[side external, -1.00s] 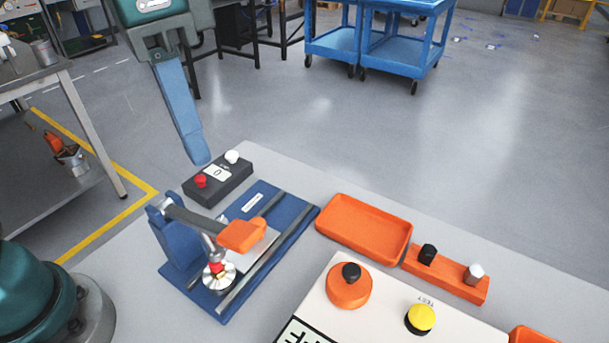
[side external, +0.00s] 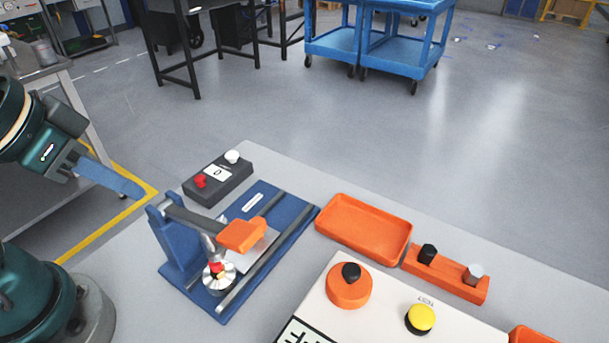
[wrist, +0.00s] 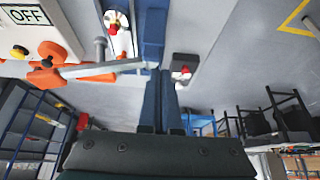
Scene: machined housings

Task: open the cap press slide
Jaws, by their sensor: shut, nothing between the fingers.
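The cap press has a blue base (side external: 283,212) with two grey rails, and it stands on the light grey table. A blue upright (side external: 177,240) at its left carries a dark lever arm that ends in an orange handle (side external: 242,235). A pale metal plate (side external: 258,250) lies between the rails, partly hidden under the handle. A round silver part with a red top (side external: 218,275) sits near the front left end of the base. My gripper (side external: 140,190) is shut and empty, in the air left of the press and apart from it. Its blue fingers show together in the wrist view (wrist: 158,80).
A dark box with red and white buttons (side external: 217,178) stands behind the press. An orange tray (side external: 365,230) and an orange block with pegs (side external: 445,275) lie to the right. A white panel with an orange knob and yellow button (side external: 390,320) is in front.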

